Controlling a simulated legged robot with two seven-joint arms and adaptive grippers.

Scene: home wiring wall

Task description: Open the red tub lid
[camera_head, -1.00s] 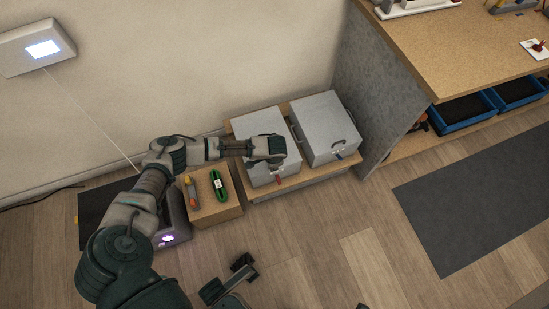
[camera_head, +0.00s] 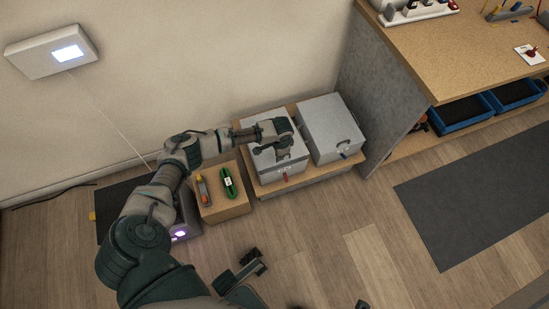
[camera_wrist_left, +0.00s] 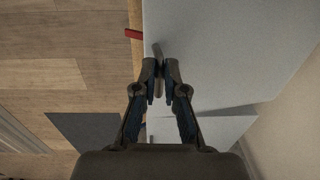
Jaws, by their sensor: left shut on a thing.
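The red tub (camera_head: 263,165) is a grey box with a red tag (camera_head: 285,177) on its front. It stands on the low wooden platform, left of a similar grey tub. My left gripper (camera_head: 284,150) is over the front part of its lid and hides some of it. In the left wrist view, the gripper (camera_wrist_left: 160,68) is shut on the small grey handle (camera_wrist_left: 157,50) of the pale lid (camera_wrist_left: 235,45). The red tag (camera_wrist_left: 133,33) shows beside the lid edge. The lid looks flat and closed.
The second grey tub (camera_head: 330,122) with a blue tag stands close on the right. A cardboard-coloured box (camera_head: 222,207) holding a green item (camera_head: 228,183) is on the left. A workbench (camera_head: 470,55) stands at the right.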

